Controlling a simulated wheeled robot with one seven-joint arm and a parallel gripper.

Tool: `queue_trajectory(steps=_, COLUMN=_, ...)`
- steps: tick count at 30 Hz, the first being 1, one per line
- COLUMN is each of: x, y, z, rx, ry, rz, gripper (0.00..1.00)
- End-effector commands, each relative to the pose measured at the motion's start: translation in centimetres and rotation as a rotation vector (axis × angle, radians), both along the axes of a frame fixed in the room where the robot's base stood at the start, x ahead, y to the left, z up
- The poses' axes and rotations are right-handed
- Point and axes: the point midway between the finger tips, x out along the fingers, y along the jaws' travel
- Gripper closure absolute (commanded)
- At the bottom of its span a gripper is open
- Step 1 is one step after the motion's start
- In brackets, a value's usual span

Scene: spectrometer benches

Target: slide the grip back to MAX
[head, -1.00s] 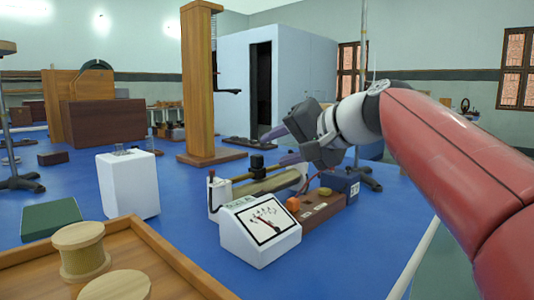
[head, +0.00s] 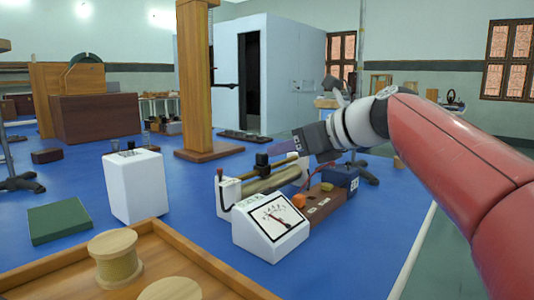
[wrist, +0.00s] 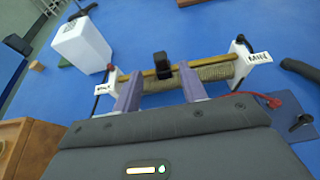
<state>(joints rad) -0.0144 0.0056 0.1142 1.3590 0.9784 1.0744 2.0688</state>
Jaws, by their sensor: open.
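The rheostat is a tan wound coil (head: 272,180) between two white end posts, with a brass rod above it. Its black sliding grip (head: 262,160) sits on the rod, somewhat left of the middle in the wrist view (wrist: 161,66). Each end post carries a small label, on the left (wrist: 101,88) and on the right (wrist: 258,57); I cannot surely read which is MAX. My gripper (wrist: 161,84) is open, its two purple fingers apart. The grip shows just beyond the fingertips, between them in the picture, not clasped. In the head view my gripper (head: 287,146) hangs right of the grip.
A white box (head: 136,187) is to the left, a wooden tray (head: 190,262) nearer. A wooden column (head: 195,80) stands behind.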

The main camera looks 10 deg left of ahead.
Motion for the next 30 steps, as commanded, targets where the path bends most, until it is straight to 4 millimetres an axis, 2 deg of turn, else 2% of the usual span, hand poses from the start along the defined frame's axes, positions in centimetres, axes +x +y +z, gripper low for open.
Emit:
queue_trajectory(steps=12, x=2.8, y=4.9, z=-2.5, rx=-0.001, ry=0.002, rz=0.001, gripper=0.58)
queue_trajectory(steps=18, x=3.4, y=5.9, z=-2.9, rx=-0.001, ry=0.0, rz=0.0, gripper=0.58)
queue_trajectory(steps=25, x=3.4, y=5.9, z=-2.9, rx=-0.002, ry=-0.001, rz=-0.001, gripper=0.58)
queue_trajectory(steps=30, x=3.4, y=5.9, z=-2.9, rx=-0.002, ry=-0.001, rz=-0.001, gripper=0.79)
